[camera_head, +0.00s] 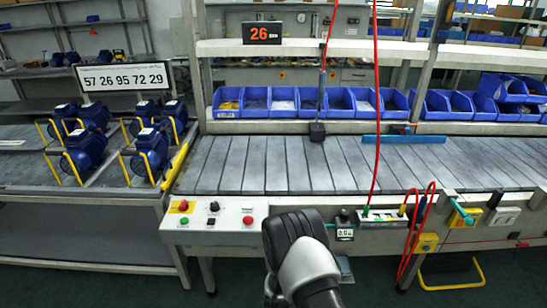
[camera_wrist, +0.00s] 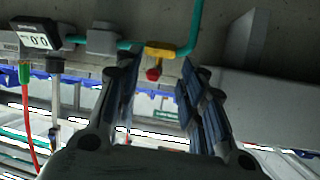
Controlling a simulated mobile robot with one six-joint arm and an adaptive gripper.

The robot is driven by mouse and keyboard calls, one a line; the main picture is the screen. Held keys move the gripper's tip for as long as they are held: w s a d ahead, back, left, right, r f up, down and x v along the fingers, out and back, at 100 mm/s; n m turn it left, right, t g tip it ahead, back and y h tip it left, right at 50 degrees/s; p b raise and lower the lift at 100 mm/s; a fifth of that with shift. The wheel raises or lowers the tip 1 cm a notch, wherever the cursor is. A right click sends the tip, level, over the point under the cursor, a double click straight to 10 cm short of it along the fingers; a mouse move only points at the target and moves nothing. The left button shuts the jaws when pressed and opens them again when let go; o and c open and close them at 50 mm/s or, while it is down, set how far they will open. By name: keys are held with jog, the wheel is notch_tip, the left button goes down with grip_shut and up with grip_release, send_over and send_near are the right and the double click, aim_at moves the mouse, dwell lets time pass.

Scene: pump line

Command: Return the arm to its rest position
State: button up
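My gripper (camera_wrist: 161,60) shows in the wrist view with its two dark fingers spread apart. Nothing is held between them. A yellow fitting with a red end (camera_wrist: 154,72) shows beyond the gap between the fingers, apart from them as far as I can tell. In the head view my white and black arm rises at the bottom centre, in front of the conveyor (camera_head: 275,165). The gripper's fingers cannot be made out in that view.
A control panel (camera_head: 215,222) with buttons is left of my arm. Several blue pumps with yellow handles (camera_head: 85,150) stand on the left bench. Blue bins (camera_head: 340,101) line the shelf behind. Red hoses (camera_head: 415,235) hang at the right. A small display (camera_wrist: 38,34) is at the wrist view's upper left.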

notch_tip(320, 180, up, 17)
jog(key=g+y, duration=0.2)
jog(key=s+d+r+n+g+y, duration=0.1)
jog(key=s+d+r+g, duration=0.1)
jog(key=s+r, duration=0.9)
jog(key=s+d+r+g, duration=0.1)
jog(key=s+d+r, duration=0.1)
jog(key=s, duration=0.8)
jog(key=s+d+r+n+g, duration=0.1)
jog(key=s+d+r+g, duration=0.1)
jog(key=s, duration=0.9)
jog(key=s+d+r+g+h, duration=0.1)
jog(key=s+d+r, duration=0.2)
jog(key=s, duration=0.7)
jog(key=shift+s+d+r+g, duration=0.25)
jog(key=shift+s+r+g, duration=0.15)
jog(key=shift+r, duration=0.45)
